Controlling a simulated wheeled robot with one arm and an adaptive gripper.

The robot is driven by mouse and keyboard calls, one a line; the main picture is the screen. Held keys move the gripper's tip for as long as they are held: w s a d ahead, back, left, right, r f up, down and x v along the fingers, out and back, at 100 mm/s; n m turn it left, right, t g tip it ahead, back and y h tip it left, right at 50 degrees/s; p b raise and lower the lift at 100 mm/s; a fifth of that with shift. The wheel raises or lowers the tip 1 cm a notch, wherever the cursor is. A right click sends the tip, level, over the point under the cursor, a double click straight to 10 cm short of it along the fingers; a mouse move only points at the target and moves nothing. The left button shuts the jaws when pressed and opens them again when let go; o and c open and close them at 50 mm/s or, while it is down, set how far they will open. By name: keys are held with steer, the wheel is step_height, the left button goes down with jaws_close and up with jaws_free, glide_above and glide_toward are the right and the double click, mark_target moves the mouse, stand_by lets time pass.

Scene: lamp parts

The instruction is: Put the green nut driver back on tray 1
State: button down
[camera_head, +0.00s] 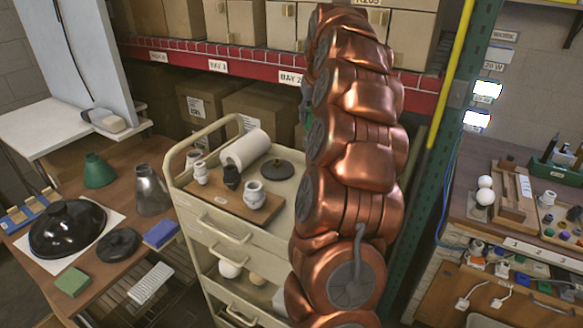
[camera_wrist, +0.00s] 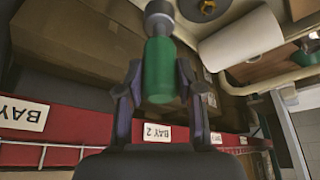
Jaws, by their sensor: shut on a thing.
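In the wrist view the green nut driver (camera_wrist: 160,72) has a green handle and a grey metal end pointing to the top of the picture. My gripper (camera_wrist: 160,88) is shut on its handle, one finger on each side, and holds it in the air in front of the boxes and the red shelf beam. In the head view my copper arm hides the gripper; a small bit of green shows at the arm's left edge.
A cream cart (camera_head: 243,238) with a paper roll (camera_head: 245,149) and a board of small jars stands left of my arm. The wooden table (camera_head: 105,268) at left holds lamp parts. A red shelf beam (camera_head: 185,59) runs behind; a green post stands right of my arm.

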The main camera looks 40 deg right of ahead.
steer(key=shift+w+f, duration=0.4)
steer(key=shift+f, duration=0.15)
step_height(320, 180, down, 10)
steer(key=p, duration=0.3)
steer(key=shift+r, duration=0.25)
steer(key=shift+f, duration=0.15)
steer(key=c, duration=0.7)
jaws_free()
steer(key=shift+c, duration=0.2)
